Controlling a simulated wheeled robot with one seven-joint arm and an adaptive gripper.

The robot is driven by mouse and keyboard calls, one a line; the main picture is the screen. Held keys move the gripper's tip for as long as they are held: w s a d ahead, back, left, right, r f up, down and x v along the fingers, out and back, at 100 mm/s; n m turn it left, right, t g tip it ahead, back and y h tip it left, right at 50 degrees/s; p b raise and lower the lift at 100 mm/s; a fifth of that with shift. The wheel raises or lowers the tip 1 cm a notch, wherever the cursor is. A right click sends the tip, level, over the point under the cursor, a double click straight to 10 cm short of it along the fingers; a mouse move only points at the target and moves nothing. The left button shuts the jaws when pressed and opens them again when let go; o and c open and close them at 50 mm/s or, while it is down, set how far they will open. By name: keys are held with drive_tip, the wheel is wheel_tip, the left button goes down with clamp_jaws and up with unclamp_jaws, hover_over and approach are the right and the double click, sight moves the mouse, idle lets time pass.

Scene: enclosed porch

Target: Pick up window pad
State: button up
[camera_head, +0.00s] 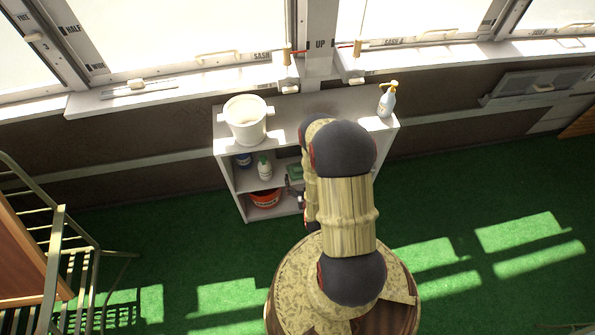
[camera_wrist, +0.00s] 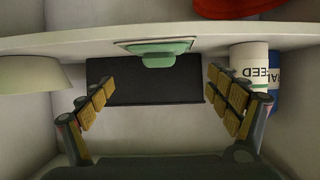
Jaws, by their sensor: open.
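A green pad-like item (camera_wrist: 167,53) with a raised block on it, which appears to be the window pad, rests on the shelf board. In the head view the green item (camera_head: 295,172) is on the middle shelf, partly hidden by my arm. My gripper (camera_wrist: 157,85) is open and empty in the wrist view, a finger on each side of the picture. The green item lies between and beyond the fingers, apart from them. In the head view my gripper (camera_head: 293,192) is at the shelf front, mostly hidden by my arm.
The wrist picture is upside down. A dark flat panel (camera_wrist: 140,82) is by the green item. A white bottle lettered FEED (camera_wrist: 248,65), a blue container (camera_wrist: 274,85) and a white vessel (camera_wrist: 30,75) flank it. An orange-red bucket (camera_head: 265,198) sits on the shelf below.

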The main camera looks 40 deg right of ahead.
sight(300, 169)
drive_tip(key=b+x, duration=0.3)
drive_tip(key=x, duration=0.4)
drive_tip(key=shift+w+d+f+b, duration=0.2)
drive_tip(key=shift+b, duration=0.15)
drive_tip(key=c, duration=1.5)
drive_tip(key=shift+o, duration=0.2)
